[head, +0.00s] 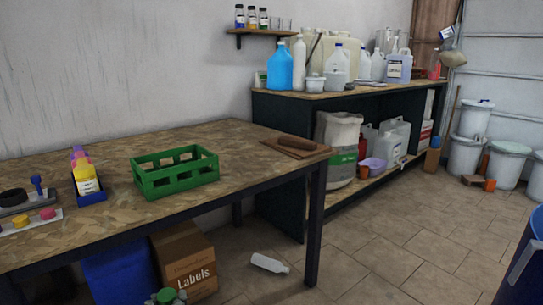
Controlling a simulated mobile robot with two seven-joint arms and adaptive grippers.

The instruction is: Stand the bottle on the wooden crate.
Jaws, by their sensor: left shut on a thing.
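My left gripper (166,299) shows only in part, at the bottom edge of the head view, low in front of the table. It is shut around a green-capped bottle (166,294), of which little more than the cap shows; the rest is cut off by the frame. A white bottle (268,262) lies on its side on the tiled floor, right of the gripper and apart from it. I cannot make out a wooden crate in this view. My right gripper is not in view.
A cardboard box marked Labels (186,262) and a blue bin (118,273) stand under the table (235,143). On the table are a green crate (176,182), a yellow bottle (87,181) and a wooden board (312,152). Open floor lies to the right.

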